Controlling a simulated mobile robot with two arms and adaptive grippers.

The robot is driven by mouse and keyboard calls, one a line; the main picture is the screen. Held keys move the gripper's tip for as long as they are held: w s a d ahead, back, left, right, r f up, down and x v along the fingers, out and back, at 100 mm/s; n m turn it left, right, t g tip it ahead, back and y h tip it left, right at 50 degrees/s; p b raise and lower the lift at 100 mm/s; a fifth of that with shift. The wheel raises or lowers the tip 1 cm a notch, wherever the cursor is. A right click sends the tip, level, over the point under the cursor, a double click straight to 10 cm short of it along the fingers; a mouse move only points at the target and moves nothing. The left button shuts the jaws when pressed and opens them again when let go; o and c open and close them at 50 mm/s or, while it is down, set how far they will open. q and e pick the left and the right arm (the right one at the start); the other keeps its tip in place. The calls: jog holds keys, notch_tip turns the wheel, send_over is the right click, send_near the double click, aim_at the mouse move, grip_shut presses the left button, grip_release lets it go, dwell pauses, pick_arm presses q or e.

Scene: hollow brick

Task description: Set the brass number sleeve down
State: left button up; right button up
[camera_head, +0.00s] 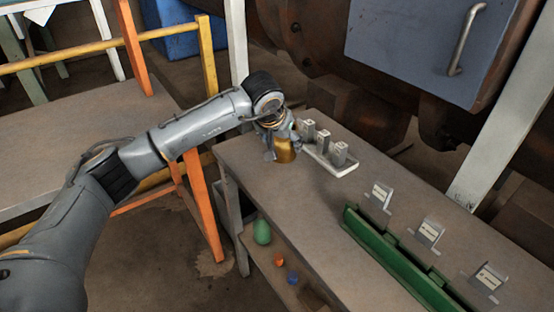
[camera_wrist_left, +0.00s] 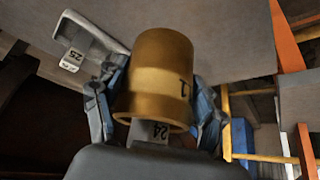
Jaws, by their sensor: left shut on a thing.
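The brass number sleeve (camera_head: 285,152) is a short golden cylinder at the far left end of the grey bench (camera_head: 258,185). My left gripper (camera_head: 277,138) is shut on it, with a finger on each side. In the left wrist view the sleeve (camera_wrist_left: 155,75) fills the middle, between the blue-grey fingers, with a dark numeral "1" on its side. I cannot tell whether its lower edge touches the bench or hangs just above it. My right gripper is not in view.
Beside the sleeve is a white tray (camera_head: 345,167) with grey numbered blocks (camera_head: 323,138); one reads 25 (camera_wrist_left: 71,58). Three label stands (camera_head: 430,232) and a green rail (camera_head: 400,262) are nearer. The bench middle is clear. A green object (camera_head: 262,232) lies on the lower shelf.

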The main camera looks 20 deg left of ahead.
aim_at(278, 144)
pick_arm(q)
jog(key=shift+w+a+f+b, duration=0.25)
jog(key=shift+w+a+f, duration=0.15)
jog(key=shift+f, duration=0.25)
jog(key=shift+w+a+f+b, duration=0.25)
jog(key=shift+w+a+f, duration=0.15)
jog(key=shift+f, duration=0.2)
jog(key=f+b, duration=0.2)
jog(key=f, duration=0.1)
jog(key=shift+w+a+f, duration=0.2)
jog(key=shift+f, duration=0.1)
jog(key=shift+r, duration=0.1)
jog(key=o, duration=1.6)
jog(key=shift+s+f, duration=0.1)
jog(key=shift+f, duration=0.1)
